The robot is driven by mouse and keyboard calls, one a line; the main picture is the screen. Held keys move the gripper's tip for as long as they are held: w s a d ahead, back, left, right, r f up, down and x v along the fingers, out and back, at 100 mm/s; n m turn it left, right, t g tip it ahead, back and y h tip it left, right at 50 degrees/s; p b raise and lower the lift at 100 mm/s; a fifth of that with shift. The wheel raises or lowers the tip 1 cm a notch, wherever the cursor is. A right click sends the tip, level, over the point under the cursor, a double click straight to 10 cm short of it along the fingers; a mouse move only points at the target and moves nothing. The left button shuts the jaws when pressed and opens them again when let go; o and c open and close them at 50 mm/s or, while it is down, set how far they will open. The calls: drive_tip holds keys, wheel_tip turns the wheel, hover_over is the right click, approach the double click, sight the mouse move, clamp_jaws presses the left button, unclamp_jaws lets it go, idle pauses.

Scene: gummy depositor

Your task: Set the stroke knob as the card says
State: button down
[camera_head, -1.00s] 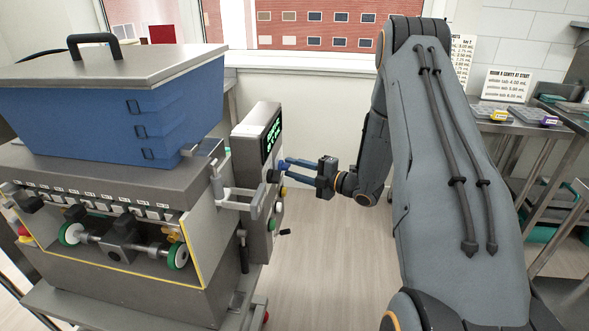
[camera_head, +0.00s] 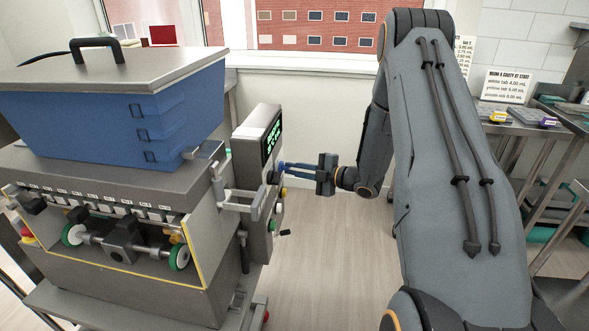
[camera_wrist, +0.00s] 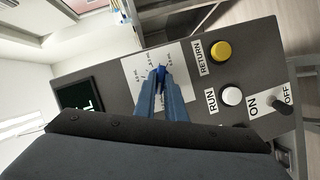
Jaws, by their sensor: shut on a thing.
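The stroke knob (camera_wrist: 160,74) is a small blue piece on a white scale plate (camera_wrist: 140,84) on the control panel. In the wrist view my gripper (camera_wrist: 161,78) is shut on it, with a blue finger on each side. The fingers hide part of the knob and scale, and the scale marks are too small to read. In the head view my gripper (camera_head: 282,170) reaches the panel from the right. A second card (camera_head: 464,58) is partly hidden by my arm.
The panel has a yellow RETURN button (camera_wrist: 221,51), a white RUN button (camera_wrist: 231,96), a black ON/OFF switch (camera_wrist: 281,105) and a display (camera_wrist: 80,98). The blue hopper (camera_head: 120,110) stands left. Trays with coloured tabs lie on the right bench (camera_head: 545,126).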

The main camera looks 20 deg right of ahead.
drive_tip(key=m+g, duration=0.2)
drive_tip(key=m, duration=0.1)
drive_tip(key=m+g+p, duration=0.1)
drive_tip(key=m, duration=0.2)
drive_tip(key=m+g+y+p, duration=0.1)
drive_tip(key=m+g, duration=0.1)
drive_tip(key=m, duration=0.1)
drive_tip(key=shift+w+d+r+g, duration=0.2)
drive_tip(key=shift+w+d+g, duration=0.05)
drive_tip(key=shift+w+g, duration=0.1)
idle(0.5)
drive_tip(key=c, duration=1.8)
unclamp_jaws()
drive_tip(key=shift+y, duration=0.3)
drive_tip(key=shift+r, duration=0.1)
drive_tip(key=b+v, duration=0.1)
drive_tip(key=v, duration=0.6)
drive_tip(key=shift+s+d+r+b, duration=0.15)
drive_tip(key=shift+d+b, duration=0.15)
drive_tip(key=shift+b, duration=0.1)
